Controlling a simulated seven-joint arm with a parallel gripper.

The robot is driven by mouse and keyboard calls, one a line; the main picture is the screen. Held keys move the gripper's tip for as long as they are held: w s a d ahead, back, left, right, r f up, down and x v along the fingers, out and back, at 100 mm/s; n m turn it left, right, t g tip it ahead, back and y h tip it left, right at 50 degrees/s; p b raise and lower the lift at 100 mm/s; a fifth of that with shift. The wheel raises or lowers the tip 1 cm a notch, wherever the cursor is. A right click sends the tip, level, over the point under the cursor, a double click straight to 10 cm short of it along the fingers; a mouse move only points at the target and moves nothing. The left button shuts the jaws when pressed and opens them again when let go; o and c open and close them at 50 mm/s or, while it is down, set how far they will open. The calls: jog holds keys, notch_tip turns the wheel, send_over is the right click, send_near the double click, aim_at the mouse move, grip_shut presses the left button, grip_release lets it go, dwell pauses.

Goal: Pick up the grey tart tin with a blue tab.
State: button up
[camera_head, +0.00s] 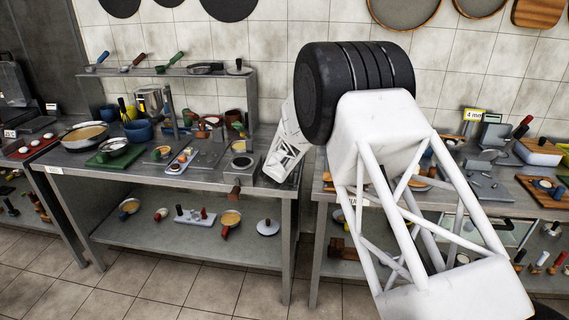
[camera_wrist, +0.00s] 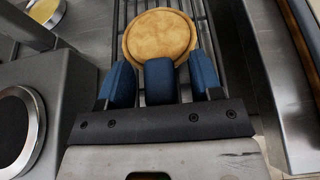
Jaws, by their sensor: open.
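In the wrist view, a round tan tart with a raised brown rim (camera_wrist: 160,36) lies on a dark slatted rack. A blue tab (camera_wrist: 160,80) extends from its near side toward me. I cannot make out grey on the tin in this view. My gripper (camera_wrist: 161,63) is open, with one blue finger on each side of the tab and small gaps between. The fingertips reach close to the tart's near rim. In the head view, my white arm and wrist are over the gap beside the middle table, and I cannot pick out the tin or my fingers.
A grey box with a round plate (camera_wrist: 18,125) stands close on my left in the wrist view. A dish with yellow filling (camera_wrist: 46,10) is at upper left. A metal edge (camera_wrist: 285,110) runs along the right. The middle table (camera_head: 215,185) holds many pans and tools.

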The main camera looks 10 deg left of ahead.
grip_shut()
dwell(0.4)
jog(key=shift+r, duration=0.2)
jog(key=shift+r, duration=0.55)
notch_tip(320, 180, up, 2)
jog(key=shift+r, duration=0.1)
jog(key=s+d, duration=0.2)
jog(key=s, duration=0.5)
jog(key=s+d+r, duration=0.1)
jog(key=s+d, duration=0.2)
jog(key=s, duration=0.5)
jog(key=shift+r, duration=0.2)
jog(key=shift+d, duration=0.1)
